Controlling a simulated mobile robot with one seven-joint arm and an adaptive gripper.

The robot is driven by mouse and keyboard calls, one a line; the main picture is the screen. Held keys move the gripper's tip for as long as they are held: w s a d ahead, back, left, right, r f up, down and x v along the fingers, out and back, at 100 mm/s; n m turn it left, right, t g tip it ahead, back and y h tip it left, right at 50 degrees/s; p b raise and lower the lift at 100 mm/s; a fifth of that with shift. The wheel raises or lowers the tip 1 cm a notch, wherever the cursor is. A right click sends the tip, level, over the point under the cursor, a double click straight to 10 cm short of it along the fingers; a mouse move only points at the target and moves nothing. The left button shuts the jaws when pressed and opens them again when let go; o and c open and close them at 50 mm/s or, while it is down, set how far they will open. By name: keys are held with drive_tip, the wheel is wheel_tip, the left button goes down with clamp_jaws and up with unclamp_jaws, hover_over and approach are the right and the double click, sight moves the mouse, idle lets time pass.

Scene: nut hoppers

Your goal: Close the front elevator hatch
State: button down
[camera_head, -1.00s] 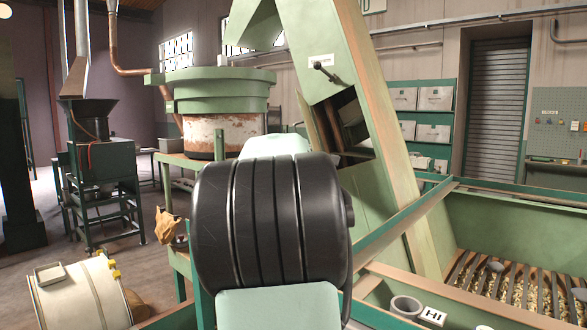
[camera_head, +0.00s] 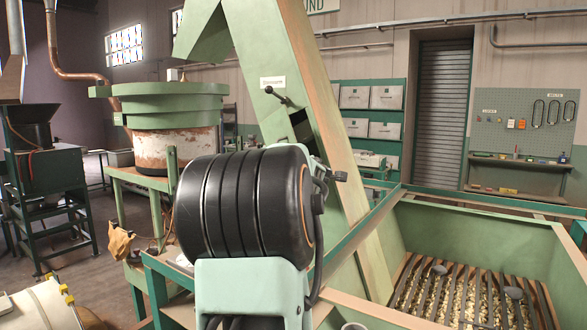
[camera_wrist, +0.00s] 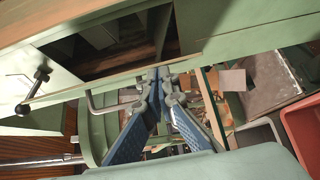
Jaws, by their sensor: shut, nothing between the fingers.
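The elevator is the tall slanted green casing (camera_head: 335,150) in the head view. It has a white label and a black-knobbed lever (camera_head: 276,95) above a dark hatch opening (camera_head: 301,124), partly hidden by my arm. In the wrist view the opening (camera_wrist: 105,40) is dark inside and uncovered, with the lever (camera_wrist: 32,92) on the panel to its left. A long green edge (camera_wrist: 230,57), perhaps the open hatch seen edge-on, crosses below the opening. My gripper (camera_wrist: 159,76) is shut and empty, its tips by this edge; I cannot tell whether they touch. The head view hides it.
A green hopper bin (camera_head: 475,235) with a grate over nuts is at right. A round green vessel (camera_head: 155,105) stands on a frame at left. The wrist view shows a red bin (camera_wrist: 303,130) at right and a metal rod (camera_wrist: 40,162) at lower left.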

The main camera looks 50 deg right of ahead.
drive_tip(key=d+p, duration=0.2)
drive_tip(key=d, duration=0.1)
drive_tip(key=s+d+r+p, duration=0.1)
drive_tip(key=d+p, duration=0.1)
drive_tip(key=d, duration=0.1)
drive_tip(key=s+d+p, duration=0.1)
drive_tip(key=d+p, duration=0.1)
drive_tip(key=d, duration=0.1)
drive_tip(key=shift+s+r, duration=0.15)
drive_tip(key=shift+s, duration=0.05)
drive_tip(key=shift+d, duration=0.2)
